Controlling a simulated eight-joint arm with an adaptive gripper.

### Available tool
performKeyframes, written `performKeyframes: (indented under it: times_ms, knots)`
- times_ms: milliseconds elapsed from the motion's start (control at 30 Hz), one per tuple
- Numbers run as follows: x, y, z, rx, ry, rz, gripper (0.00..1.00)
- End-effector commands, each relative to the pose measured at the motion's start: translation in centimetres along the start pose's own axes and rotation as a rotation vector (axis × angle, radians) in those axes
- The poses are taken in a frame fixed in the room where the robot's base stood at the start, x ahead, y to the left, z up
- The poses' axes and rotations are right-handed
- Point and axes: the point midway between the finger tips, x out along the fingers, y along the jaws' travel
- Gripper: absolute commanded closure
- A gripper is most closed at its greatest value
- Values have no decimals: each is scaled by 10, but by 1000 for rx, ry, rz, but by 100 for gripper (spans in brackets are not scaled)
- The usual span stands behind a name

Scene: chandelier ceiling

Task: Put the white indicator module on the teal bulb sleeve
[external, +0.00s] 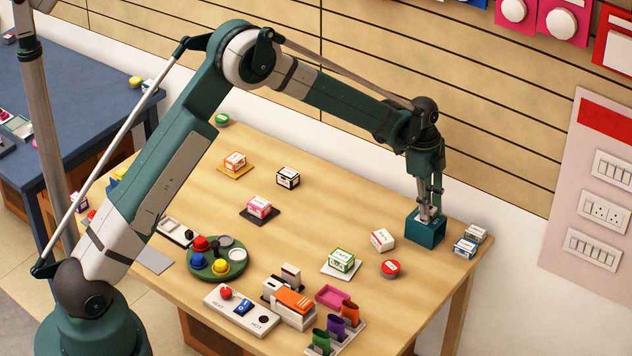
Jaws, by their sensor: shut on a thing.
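The teal bulb sleeve (426,231) appears as a teal box near the far right corner of the table. My gripper (429,216) points straight down at its top, with the fingertips low at the opening. A small pale piece shows between the fingers, which seems to be the white indicator module (424,212). It is mostly hidden by the fingers, and I cannot tell whether it touches the sleeve. My gripper is shut on it.
A white box (382,240) and a red-topped round tub (390,268) stand left of the sleeve. Small boxes (466,247) sit close on its right near the table edge. A green-labelled box (341,260) is on a white mat.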

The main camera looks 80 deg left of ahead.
Motion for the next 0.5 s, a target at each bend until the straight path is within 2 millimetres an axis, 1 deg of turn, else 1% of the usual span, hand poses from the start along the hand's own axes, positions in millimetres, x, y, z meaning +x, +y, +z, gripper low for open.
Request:
performKeyframes:
  times_ms: [33,100,133,500]
  knots:
    - [1,0,0,0,0,0,80]
    - [0,0,0,0,0,0,71]
    - [0,0,0,0,0,0,69]
    - [-1,0,0,0,0,0,69]
